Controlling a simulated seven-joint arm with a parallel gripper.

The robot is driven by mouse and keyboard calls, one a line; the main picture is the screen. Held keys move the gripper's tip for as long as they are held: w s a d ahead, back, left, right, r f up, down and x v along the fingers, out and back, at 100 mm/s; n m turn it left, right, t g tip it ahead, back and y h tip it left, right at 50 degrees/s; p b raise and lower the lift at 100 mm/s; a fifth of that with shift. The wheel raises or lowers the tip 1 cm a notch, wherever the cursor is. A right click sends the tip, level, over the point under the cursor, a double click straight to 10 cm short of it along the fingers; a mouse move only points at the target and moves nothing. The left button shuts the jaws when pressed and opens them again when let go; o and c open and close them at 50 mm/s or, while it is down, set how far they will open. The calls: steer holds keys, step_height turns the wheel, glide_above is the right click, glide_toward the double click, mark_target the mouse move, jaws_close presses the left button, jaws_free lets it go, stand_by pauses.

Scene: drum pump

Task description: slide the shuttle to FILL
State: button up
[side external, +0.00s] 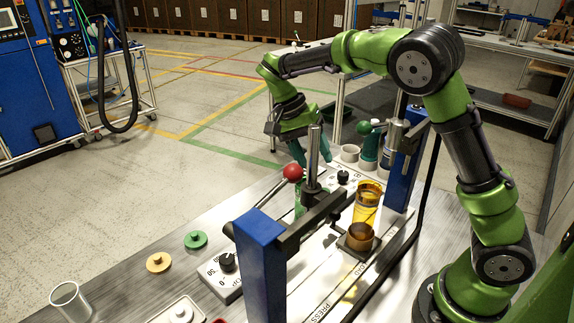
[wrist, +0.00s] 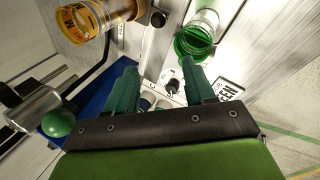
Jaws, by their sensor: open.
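The shuttle appears to be the small dark carriage (side external: 345,246) on the pale rail in the side external view, with a brown cup (side external: 360,236) on it. An amber cylinder (side external: 368,200) stands just above and behind the cup; it also shows at the top left of the wrist view (wrist: 85,18). My gripper (side external: 312,160) is open and empty, pointing down beyond the post, apart from the carriage. In the wrist view its teal fingers (wrist: 162,80) are spread, with a small black knob (wrist: 173,86) visible beyond them.
A red ball lever (side external: 292,172), a steel post (side external: 314,155) and a blue column (side external: 260,265) stand near the rail. A second blue column (side external: 404,165) and a green ball (side external: 364,128) are behind. A green-rimmed clear tube (wrist: 195,40) is near my right finger.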

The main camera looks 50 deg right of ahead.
steer(key=m, duration=0.4)
steer(key=d+r+m, duration=0.1)
steer(key=m, duration=0.2)
steer(key=shift+y, duration=0.4)
steer(key=s+f+m, duration=0.2)
steer(key=f+m, duration=0.2)
steer(key=m, duration=0.1)
steer(key=s+f+m+y, duration=0.1)
steer(key=s+f+m, duration=0.1)
steer(key=f+m, duration=0.3)
steer(key=s+f+m, duration=0.2)
steer(key=f+m, duration=0.2)
steer(key=m, duration=0.2)
steer(key=shift+s+f+y, duration=0.3)
steer(key=shift+s+f, duration=0.05)
steer(key=shift+f, duration=0.05)
steer(key=shift+c, duration=0.3)
jaws_close()
